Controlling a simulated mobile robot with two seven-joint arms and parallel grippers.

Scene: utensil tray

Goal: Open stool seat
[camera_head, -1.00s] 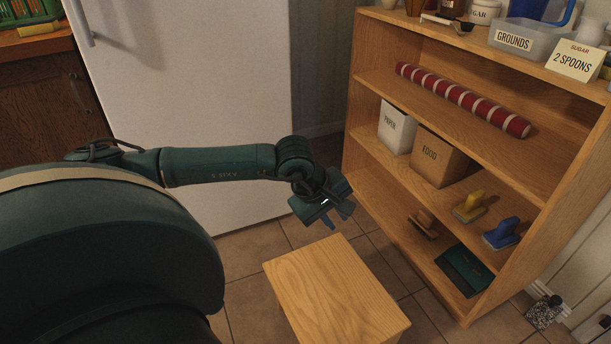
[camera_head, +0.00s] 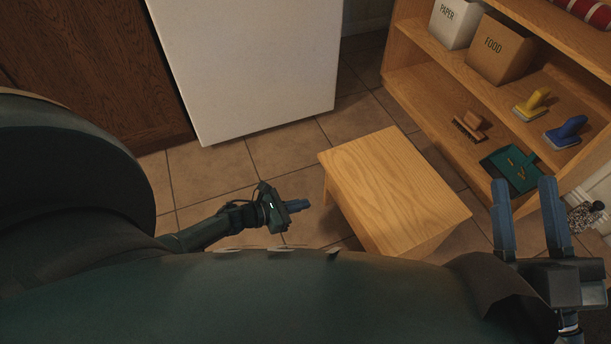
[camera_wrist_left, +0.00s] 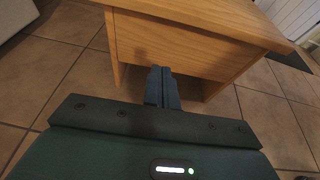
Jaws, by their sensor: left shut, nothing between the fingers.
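The stool with a light wooden seat (camera_head: 395,185) stands on the tiled floor in the middle of the head view. The seat lies flat on the stool's box body. My left gripper (camera_head: 302,205) is low, just left of the stool, with its fingers shut and empty, pointing at it. In the left wrist view the shut fingers (camera_wrist_left: 162,88) point at the stool's side panel (camera_wrist_left: 185,50), below the overhanging seat edge (camera_wrist_left: 215,20). I cannot tell whether they touch it. My right gripper (camera_head: 525,215) is at the lower right of the head view, open and empty, fingers pointing up.
A wooden shelf unit (camera_head: 420,85) stands behind and right of the stool, holding boxes, brushes and a green dustpan (camera_head: 513,167). A white fridge (camera_head: 255,65) stands at the back left. Tiled floor (camera_head: 270,150) is clear between fridge and stool.

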